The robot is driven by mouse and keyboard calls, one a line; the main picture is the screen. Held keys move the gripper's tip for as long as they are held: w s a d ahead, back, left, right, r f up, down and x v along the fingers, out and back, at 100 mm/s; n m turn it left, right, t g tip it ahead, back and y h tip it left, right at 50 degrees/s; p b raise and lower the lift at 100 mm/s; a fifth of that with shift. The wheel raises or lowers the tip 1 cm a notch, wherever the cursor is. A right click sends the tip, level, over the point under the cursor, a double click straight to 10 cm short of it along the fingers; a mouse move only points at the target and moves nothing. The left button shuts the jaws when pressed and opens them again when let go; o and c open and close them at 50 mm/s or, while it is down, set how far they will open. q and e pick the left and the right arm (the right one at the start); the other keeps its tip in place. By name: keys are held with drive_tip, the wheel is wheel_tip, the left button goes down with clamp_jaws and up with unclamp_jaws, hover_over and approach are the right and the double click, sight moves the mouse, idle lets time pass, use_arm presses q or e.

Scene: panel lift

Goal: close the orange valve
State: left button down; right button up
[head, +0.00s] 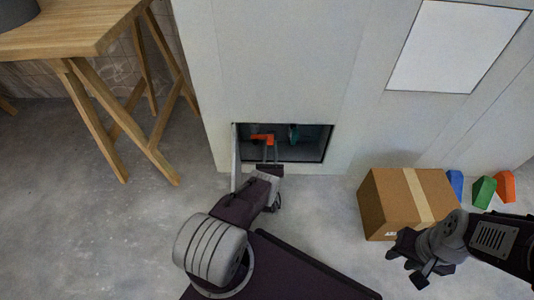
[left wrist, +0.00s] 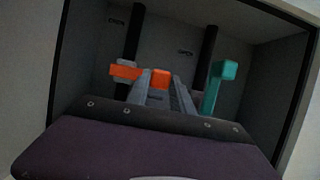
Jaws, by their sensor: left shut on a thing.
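The orange valve (head: 258,137) sits in a recessed wall box low in the panel. In the left wrist view its orange handle (left wrist: 124,71) lies roughly crosswise in front of a dark vertical pipe. My left gripper (head: 270,149) reaches into the box and is shut on the right end of that handle; the fingers (left wrist: 160,87) partly hide it. A teal valve (head: 293,133) is to the right in the same box, and its handle (left wrist: 214,88) runs mostly upright in the left wrist view. My right gripper (head: 412,265) is open and empty, in front of the cardboard box.
The wall box's door (head: 235,158) stands open on its left side. A cardboard box (head: 393,205) is on the floor to the right, with blue, green and orange blocks (head: 482,191) beyond it. A wooden table (head: 75,28) stands at left. Floor at left is clear.

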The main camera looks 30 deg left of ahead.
use_arm(q)
drive_tip(key=shift+f+m, duration=0.15)
drive_tip(key=shift+m, duration=0.15)
drive_tip(key=c, duration=1.1)
unclamp_jaws()
drive_tip(key=p+v, duration=0.2)
drive_tip(key=v, duration=0.7)
drive_tip(key=shift+s, duration=0.1)
